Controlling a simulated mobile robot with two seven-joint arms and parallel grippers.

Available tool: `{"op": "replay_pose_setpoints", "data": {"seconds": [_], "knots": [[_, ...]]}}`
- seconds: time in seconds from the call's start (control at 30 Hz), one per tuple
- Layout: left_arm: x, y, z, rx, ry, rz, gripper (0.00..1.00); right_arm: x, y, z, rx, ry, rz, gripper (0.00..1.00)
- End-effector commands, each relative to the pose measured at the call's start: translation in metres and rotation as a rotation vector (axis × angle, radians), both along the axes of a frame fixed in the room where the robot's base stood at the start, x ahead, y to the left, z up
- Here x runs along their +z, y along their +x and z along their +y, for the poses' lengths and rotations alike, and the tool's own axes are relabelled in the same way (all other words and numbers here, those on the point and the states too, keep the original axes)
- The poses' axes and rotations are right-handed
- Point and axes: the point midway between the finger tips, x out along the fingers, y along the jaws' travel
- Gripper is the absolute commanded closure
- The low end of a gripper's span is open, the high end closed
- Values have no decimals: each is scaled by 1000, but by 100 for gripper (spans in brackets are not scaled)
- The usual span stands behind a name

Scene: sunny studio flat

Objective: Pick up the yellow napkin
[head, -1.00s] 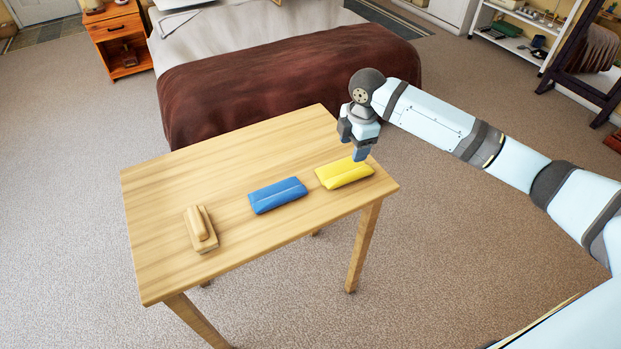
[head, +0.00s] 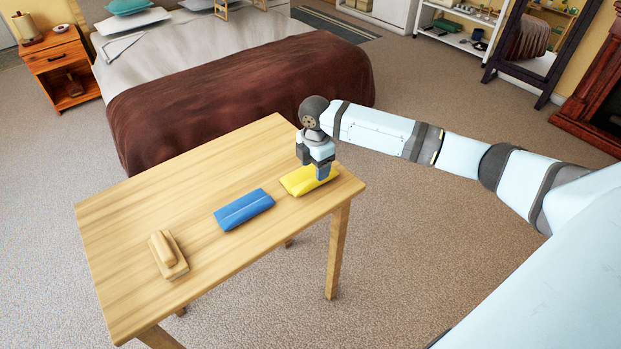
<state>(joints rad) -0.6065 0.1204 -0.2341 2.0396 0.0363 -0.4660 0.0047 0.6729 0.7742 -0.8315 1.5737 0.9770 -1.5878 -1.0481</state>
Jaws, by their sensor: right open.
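The yellow napkin (head: 298,183) lies folded on the wooden table (head: 190,180), near its right end. My right gripper (head: 316,168) is over the napkin, pointing down, with its fingers apart. Its fingers cover part of the napkin's far and right side. I cannot tell whether the fingertips touch the napkin. My left gripper is not in the head view.
A folded blue napkin (head: 244,209) lies left of the yellow one. A light wooden block-like object (head: 168,255) lies farther left on the table. A bed with a brown blanket (head: 230,90) stands behind the table. The far left tabletop is clear.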

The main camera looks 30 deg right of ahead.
Motion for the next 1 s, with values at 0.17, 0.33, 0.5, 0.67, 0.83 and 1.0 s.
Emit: {"op": "replay_pose_setpoints", "data": {"seconds": [0.17, 0.33, 0.5, 0.67, 0.83, 1.0], "knots": [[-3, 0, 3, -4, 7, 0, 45, -30, -5, 1, 0, 0, 4, 40], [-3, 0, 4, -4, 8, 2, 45, -40, -4, 0, 0, 0, 0, 40], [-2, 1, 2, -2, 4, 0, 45, -40, -4, 0, 0, 0, 0, 45], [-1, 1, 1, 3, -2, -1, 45, -40, -4, 0, 0, 0, 0, 82], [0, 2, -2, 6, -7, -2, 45, -40, -4, 0, 0, 0, 0, 94], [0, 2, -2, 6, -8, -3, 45, -39, -4, 0, 0, 0, 0, 94]]}}
